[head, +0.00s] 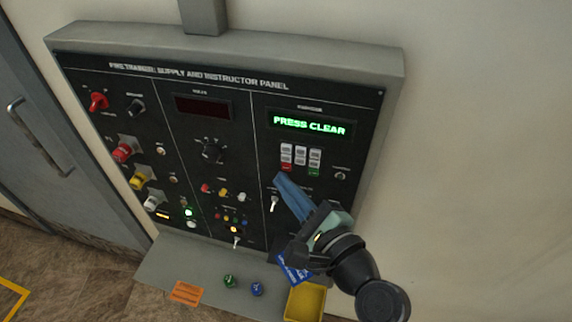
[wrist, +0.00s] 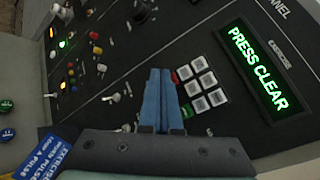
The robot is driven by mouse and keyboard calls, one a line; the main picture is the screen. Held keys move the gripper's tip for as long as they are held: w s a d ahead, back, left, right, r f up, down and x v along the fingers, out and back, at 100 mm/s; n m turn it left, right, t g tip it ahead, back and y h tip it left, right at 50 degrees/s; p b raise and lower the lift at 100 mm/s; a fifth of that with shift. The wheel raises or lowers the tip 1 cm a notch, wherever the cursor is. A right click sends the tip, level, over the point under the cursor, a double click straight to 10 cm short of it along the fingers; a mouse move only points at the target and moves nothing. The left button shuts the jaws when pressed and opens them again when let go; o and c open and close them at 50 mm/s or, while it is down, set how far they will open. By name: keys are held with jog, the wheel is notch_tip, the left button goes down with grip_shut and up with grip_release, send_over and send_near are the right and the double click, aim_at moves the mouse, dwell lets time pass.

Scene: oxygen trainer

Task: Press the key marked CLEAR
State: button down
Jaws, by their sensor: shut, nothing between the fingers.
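The keypad (head: 300,155) on the panel's right section has several white keys with a red key (head: 286,166) and a green key (head: 313,172) at its bottom row. The key labels are too small to read, so I cannot tell which says CLEAR. The display (head: 308,124) above reads PRESS CLEAR in green; it also shows in the wrist view (wrist: 256,68). My gripper (head: 281,179) is shut and empty, its blue fingers pointing at the panel just below the red key. In the wrist view its fingertips (wrist: 160,72) lie beside the partly hidden red key (wrist: 174,78). Contact cannot be told.
Toggle switches (head: 274,203), a round knob (head: 340,175) and small coloured buttons (head: 223,195) surround the keypad. A shelf (head: 215,278) below holds a yellow tray (head: 305,303), green and blue round pieces and an orange card (head: 186,292). Bare wall is at right.

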jog(key=shift+w+d, duration=0.15)
jog(key=shift+w, duration=0.15)
jog(key=shift+w, duration=0.3)
dwell(0.6)
jog(key=shift+s, duration=0.1)
jog(key=shift+s+p, duration=0.35)
jog(key=shift+s, duration=0.25)
jog(key=s, duration=0.1)
jog(key=s+a, duration=0.1)
jog(key=s, duration=0.1)
jog(key=s+a+p, duration=0.1)
jog(key=shift+s, duration=0.4)
dwell(0.8)
